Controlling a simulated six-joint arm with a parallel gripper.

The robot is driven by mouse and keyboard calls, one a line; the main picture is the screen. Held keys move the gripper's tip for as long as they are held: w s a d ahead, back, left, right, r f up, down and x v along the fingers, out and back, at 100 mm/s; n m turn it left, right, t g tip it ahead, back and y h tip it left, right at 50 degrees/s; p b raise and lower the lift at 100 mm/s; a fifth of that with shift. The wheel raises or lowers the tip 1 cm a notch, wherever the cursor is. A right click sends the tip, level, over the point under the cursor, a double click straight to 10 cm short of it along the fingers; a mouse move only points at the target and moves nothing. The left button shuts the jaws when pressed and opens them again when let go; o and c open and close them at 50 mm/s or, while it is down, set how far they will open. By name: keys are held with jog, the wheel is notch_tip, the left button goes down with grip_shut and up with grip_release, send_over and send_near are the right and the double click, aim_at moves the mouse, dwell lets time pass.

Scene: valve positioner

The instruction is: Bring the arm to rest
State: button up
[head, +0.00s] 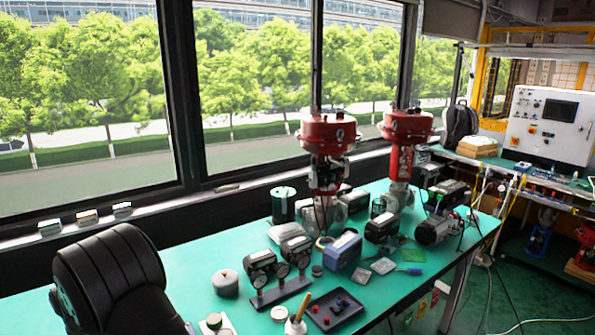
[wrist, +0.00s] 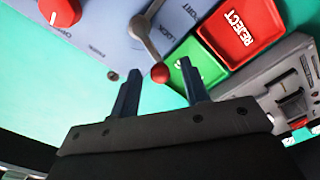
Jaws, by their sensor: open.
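My gripper (wrist: 159,67) shows in the wrist view with its two dark blue fingers apart and nothing held between them. A grey lever with a red ball end (wrist: 160,73) appears between the fingertips in the picture; I cannot tell how far it is from them. The lever sits on a blue-grey panel (wrist: 190,18) with printed words. A large black rounded part of my arm (head: 110,270) fills the lower left of the head view. The gripper is not visible there.
A red knob (wrist: 60,12) is on the panel's left. A red REJECT tray (wrist: 238,30) and a green tray (wrist: 203,66) lie right of the lever, near a grey device (wrist: 285,90). The green bench (head: 190,258) carries two red-topped valves (head: 328,133) (head: 407,126) and several small devices.

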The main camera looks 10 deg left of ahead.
notch_tip(320, 180, up, 18)
notch_tip(320, 180, down, 18)
jog(key=shift+r, duration=0.2)
jog(key=shift+w+a+f, duration=0.1)
jog(key=shift+f, duration=0.2)
jog(key=shift+w+a+r+m, duration=0.1)
jog(key=shift+w+m, duration=0.2)
jog(key=shift+m, duration=0.6)
jog(key=shift+w+a+m, duration=0.1)
jog(key=shift+w+m, duration=0.2)
jog(key=shift+m, duration=0.6)
